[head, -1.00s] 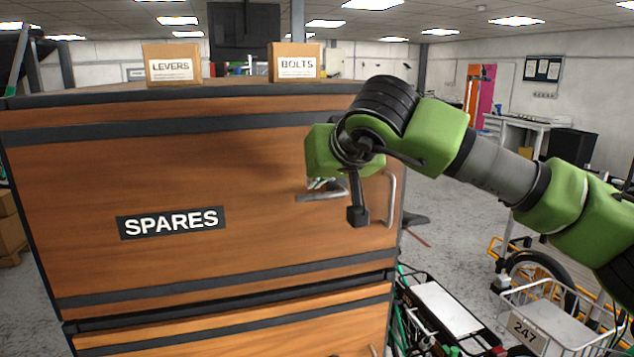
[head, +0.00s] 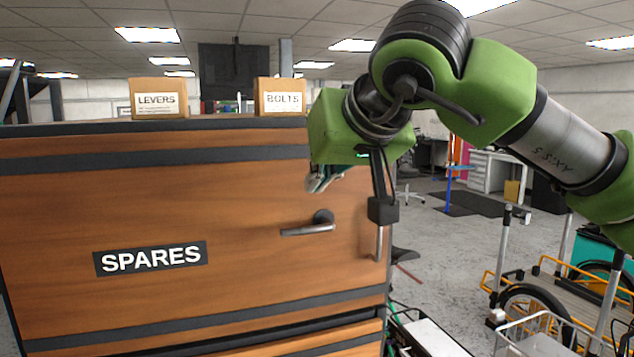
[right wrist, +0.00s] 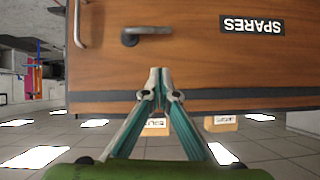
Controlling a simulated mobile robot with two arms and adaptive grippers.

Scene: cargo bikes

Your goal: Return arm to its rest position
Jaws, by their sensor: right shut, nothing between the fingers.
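My right arm reaches in from the right in the head view, in front of a wooden cabinet door labelled SPARES (head: 150,259). My right gripper (head: 318,184) is mostly hidden behind its green wrist. In the right wrist view, which is upside down, its two fingers (right wrist: 160,72) meet at the tips with nothing between them. The dark lever handle (head: 310,228) lies roughly level below the gripper and apart from it; it also shows in the right wrist view (right wrist: 146,33). The door looks closed. My left gripper is not in view.
A LEVERS box (head: 157,98) and a BOLTS box (head: 281,97) stand on the cabinet top. A vertical metal bar (head: 379,241) is at the door's right edge. Cargo bikes, one with a wire basket (head: 535,335), stand at the lower right. Grey floor beyond is partly clear.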

